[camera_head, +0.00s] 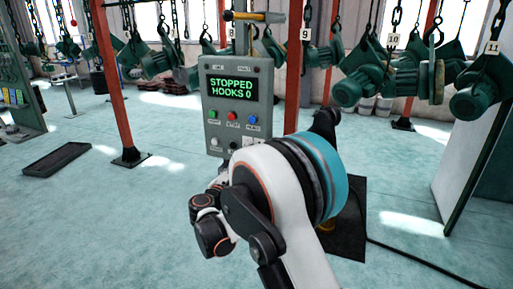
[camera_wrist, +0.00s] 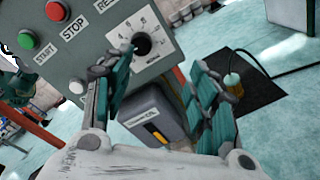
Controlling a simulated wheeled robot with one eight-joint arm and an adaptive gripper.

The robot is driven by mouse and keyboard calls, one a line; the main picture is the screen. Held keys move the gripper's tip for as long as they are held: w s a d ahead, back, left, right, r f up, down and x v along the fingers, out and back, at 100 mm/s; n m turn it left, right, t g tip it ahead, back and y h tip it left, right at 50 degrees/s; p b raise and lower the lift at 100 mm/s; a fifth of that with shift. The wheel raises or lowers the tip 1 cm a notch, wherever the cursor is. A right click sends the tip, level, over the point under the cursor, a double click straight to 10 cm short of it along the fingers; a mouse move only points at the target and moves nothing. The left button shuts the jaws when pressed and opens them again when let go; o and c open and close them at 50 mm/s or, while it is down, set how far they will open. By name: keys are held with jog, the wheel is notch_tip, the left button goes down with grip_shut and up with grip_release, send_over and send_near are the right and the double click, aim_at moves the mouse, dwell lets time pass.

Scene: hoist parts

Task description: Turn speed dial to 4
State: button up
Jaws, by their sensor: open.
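The speed dial (camera_wrist: 143,45) is a black knob on a white scale plate, low on the grey control panel (camera_wrist: 105,28). Its numbers are too small to read for sure. My gripper (camera_wrist: 160,70) is open in the wrist view, with its teal finger pads apart and nothing between them. The dial shows beyond the fingertips, toward the left finger; I cannot tell the exact gap. In the head view the panel (camera_head: 212,110) stands upright with a green display reading "STOPPED HOOKS 0".
Green (camera_wrist: 26,40), red (camera_wrist: 56,10) and blue buttons sit beside the dial. A grey box (camera_wrist: 155,118) with a label is below the panel. Green hoists (camera_head: 361,87) hang behind. A black cable crosses the floor at right.

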jog(key=w+d+n+b, duration=0.1)
jog(key=w, duration=1.2)
jog(key=shift+d+r+t+b, duration=0.2)
jog(key=shift+d+t+b, duration=0.15)
jog(key=shift+t+b, duration=0.05)
jog(key=c, duration=1.1)
